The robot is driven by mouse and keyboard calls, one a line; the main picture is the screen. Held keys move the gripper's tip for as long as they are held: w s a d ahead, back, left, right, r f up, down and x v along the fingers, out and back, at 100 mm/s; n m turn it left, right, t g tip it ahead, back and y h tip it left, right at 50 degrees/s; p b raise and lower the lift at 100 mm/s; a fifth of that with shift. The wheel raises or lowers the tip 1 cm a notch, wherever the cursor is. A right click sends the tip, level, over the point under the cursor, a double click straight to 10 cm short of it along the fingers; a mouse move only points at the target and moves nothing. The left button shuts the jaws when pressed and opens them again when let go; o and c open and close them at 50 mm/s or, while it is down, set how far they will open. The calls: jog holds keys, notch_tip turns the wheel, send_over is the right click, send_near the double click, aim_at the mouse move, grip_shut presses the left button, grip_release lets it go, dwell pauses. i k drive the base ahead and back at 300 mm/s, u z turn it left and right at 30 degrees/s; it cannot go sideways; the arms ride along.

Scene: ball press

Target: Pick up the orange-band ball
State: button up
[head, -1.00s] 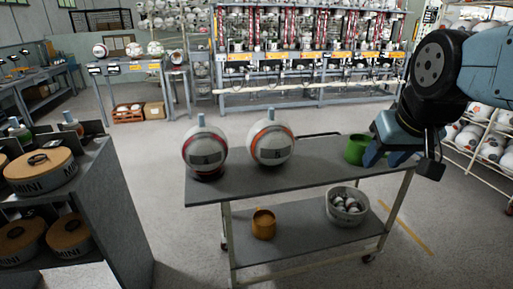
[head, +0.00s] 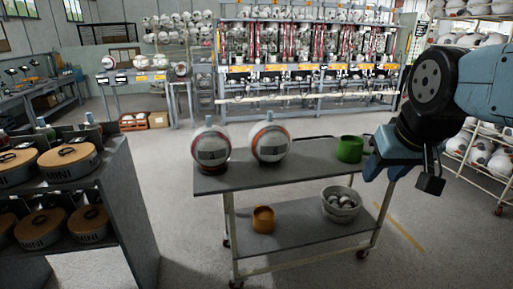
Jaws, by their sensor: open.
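The orange-band ball (head: 270,143) is white with an orange ring and a grey label, and a small blue-grey peg stands up at its top. It sits on the grey cart top (head: 310,168), towards the back. A similar ball with a red band (head: 211,147) sits just left of it on a dark base. My gripper (head: 378,170) is open and empty at the right end of the cart, right of the green cup and well apart from the orange-band ball. Part of the gripper is hidden by the wrist.
A green cup (head: 350,149) stands on the cart's right part. The lower shelf holds a yellow-orange cup (head: 263,219) and a bowl of small balls (head: 341,204). A dark shelf with round MINI boxes (head: 68,160) stands left. Floor between shelf and cart is free.

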aim_at(268, 140)
jog(key=z, duration=0.2)
jog(key=i, duration=0.85)
jog(key=u, duration=0.1)
